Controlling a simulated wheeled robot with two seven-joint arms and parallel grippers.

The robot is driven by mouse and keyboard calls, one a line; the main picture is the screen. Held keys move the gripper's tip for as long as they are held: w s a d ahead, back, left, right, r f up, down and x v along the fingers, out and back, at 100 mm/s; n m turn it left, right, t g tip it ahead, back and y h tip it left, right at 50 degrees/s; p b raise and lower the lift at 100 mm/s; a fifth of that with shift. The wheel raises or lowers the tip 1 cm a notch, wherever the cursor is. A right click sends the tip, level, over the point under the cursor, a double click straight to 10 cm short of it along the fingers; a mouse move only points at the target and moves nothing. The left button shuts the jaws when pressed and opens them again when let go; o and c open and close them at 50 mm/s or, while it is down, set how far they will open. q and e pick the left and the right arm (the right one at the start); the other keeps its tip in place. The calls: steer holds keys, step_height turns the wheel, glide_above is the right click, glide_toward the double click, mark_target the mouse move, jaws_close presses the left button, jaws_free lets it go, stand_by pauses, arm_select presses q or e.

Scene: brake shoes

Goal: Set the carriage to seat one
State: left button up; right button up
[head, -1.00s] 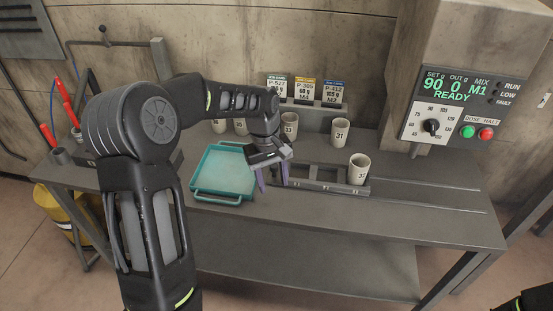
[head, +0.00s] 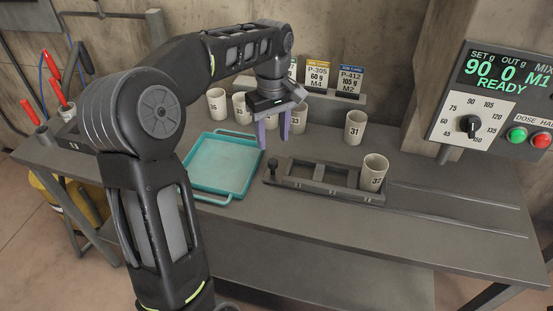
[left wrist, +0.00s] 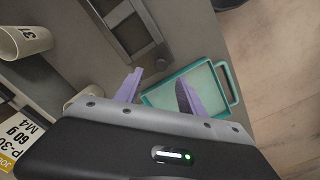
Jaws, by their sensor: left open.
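The carriage (head: 313,187) is a dark grey slotted frame on the bench, with a small dark knob (head: 272,163) at its left end. A cream cup (head: 374,171) stands in its right-hand slot; the other slots look empty. My left gripper (head: 273,141) is open and empty, its two purple fingers pointing down, above and behind the carriage's left end beside the teal tray. In the left wrist view the carriage (left wrist: 122,28) lies beyond the fingers, apart from them. Seat markings cannot be made out. My right gripper is out of view.
The teal tray (head: 194,184) lies left of the carriage. Cup 31 (head: 355,127) and several other cups stand behind, with job cards (head: 317,73) at the wall. The dispenser panel (head: 497,100) reads 90, 0, M1, READY. Rails right of the carriage are clear.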

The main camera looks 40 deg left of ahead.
mark_target(273, 161)
arm_select(q)
steer(key=shift+s+r, duration=0.1)
steer(key=shift+s, duration=0.05)
steer(key=shift+f+p, duration=0.35)
steer(key=shift+f, duration=3.6)
steer(key=shift+c, duration=0.4)
jaws_close()
